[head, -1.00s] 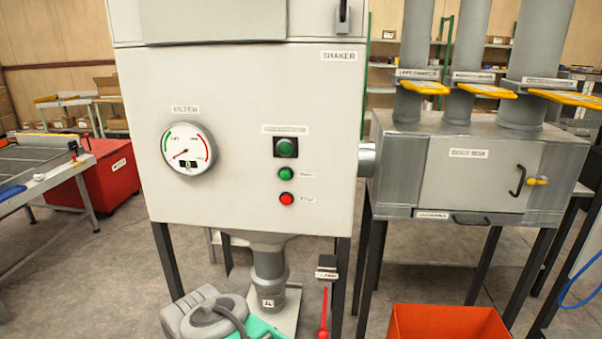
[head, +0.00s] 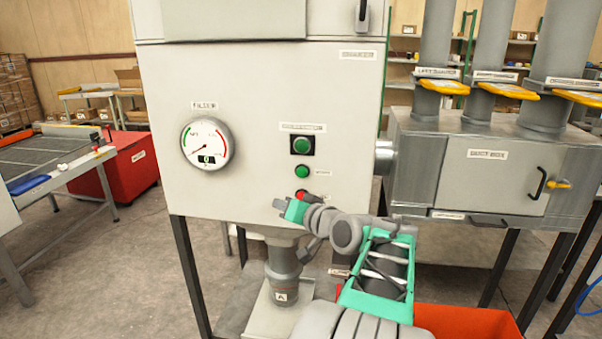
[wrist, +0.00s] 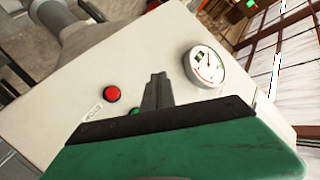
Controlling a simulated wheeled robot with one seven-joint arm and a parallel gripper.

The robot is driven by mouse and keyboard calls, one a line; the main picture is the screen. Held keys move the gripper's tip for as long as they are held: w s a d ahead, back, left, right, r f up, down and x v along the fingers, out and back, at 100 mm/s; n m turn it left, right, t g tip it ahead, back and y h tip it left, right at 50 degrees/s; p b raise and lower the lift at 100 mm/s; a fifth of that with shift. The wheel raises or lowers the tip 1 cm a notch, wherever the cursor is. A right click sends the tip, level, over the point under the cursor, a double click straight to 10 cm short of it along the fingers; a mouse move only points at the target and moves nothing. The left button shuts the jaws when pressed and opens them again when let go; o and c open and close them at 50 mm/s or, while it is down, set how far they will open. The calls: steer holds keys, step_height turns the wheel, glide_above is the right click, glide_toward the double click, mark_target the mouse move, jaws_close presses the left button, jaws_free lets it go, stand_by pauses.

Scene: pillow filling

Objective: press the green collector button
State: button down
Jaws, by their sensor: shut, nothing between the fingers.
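A red button (head: 301,195) sits lowest, partly covered by my gripper. My gripper (head: 279,204) is shut and empty, low in front of the panel and left of the red button. In the wrist view its shut fingers (wrist: 157,90) stand between the red button (wrist: 112,94) and the gauge. A green button (wrist: 135,111) is mostly hidden behind the gripper there.
A round gauge (head: 206,143) is on the panel, left of the buttons. A grey duct box (head: 490,170) with yellow-handled gates stands at right. An orange bin (head: 468,322) is on the floor at lower right, and a table (head: 60,165) is at left.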

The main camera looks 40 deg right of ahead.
mark_target(303, 178)
steer(key=shift+m+t+h, duration=0.3)
steer(key=shift+m+t, duration=0.1)
steer(key=shift+t, duration=0.1)
steer(key=s+d+r, duration=0.1)
steer(key=d+r, duration=0.1)
steer(key=d, duration=0.1)
steer(key=shift+s+r, duration=0.1)
steer(key=shift+s, duration=0.25)
steer(key=shift+w+d+p, duration=0.4)
steer(key=shift+w+d, duration=0.5)
steer(key=shift+d, duration=0.25)
steer(key=shift+w+d+p, duration=0.4)
steer(key=shift+w+d, duration=0.5)
steer(key=shift+d, duration=0.3)
steer(key=shift+w+d+p, duration=0.4)
steer(key=shift+w+d, duration=0.5)
steer(key=shift+d, duration=0.25)
steer(key=shift+w+d, duration=0.3)
